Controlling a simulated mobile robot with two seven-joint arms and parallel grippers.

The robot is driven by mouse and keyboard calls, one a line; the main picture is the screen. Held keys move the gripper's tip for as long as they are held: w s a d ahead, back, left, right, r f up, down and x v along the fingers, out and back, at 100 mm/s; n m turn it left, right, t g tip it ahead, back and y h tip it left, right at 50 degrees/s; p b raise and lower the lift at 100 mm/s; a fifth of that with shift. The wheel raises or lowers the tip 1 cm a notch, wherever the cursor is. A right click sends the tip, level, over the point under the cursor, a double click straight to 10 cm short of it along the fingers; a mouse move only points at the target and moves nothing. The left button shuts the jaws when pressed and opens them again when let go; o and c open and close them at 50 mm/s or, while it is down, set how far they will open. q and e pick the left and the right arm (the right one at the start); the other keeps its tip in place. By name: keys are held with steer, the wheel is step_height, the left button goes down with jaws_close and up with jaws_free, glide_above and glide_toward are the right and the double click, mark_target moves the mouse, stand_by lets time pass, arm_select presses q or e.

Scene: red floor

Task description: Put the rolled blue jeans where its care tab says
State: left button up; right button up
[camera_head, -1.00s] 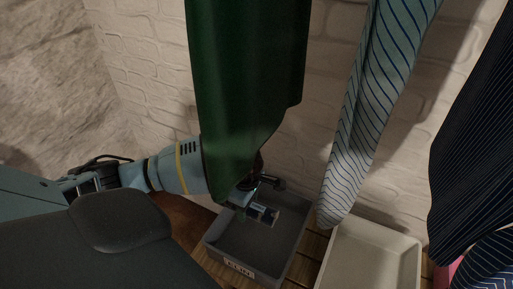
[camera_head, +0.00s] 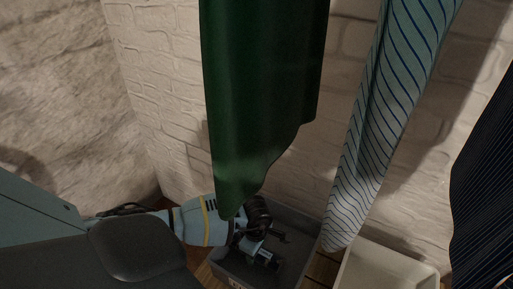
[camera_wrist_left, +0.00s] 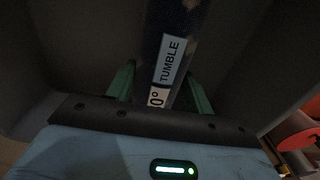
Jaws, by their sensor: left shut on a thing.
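My left gripper (camera_head: 266,256) is low over the grey bin (camera_head: 298,222) in the head view, with its fingers inside the bin's outline. In the left wrist view my gripper's green fingers (camera_wrist_left: 160,88) are shut on the rolled blue jeans (camera_wrist_left: 183,18), a dark, narrow roll between them. Its white care tab (camera_wrist_left: 170,62) reads "TUMBLE", with "0°" on a piece below. Dark walls surround the roll in this view. I cannot tell whether the roll touches the bin floor. The bin's front label is mostly cut off. My right gripper is not in view.
A green cloth (camera_head: 262,90) hangs in front of my left wrist and part of the bin. A striped cloth (camera_head: 378,130) hangs to its right, above a cream bin (camera_head: 385,268). A dark striped cloth (camera_head: 485,190) hangs at the far right. White brick wall stands behind.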

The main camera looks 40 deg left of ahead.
arm_select(q)
steer(key=shift+f, duration=1)
steer(key=shift+f, duration=0.1)
steer(key=shift+f+b, duration=0.1)
steer(key=shift+b, duration=0.2)
steer(key=o, duration=1.1)
steer(key=shift+o, duration=0.2)
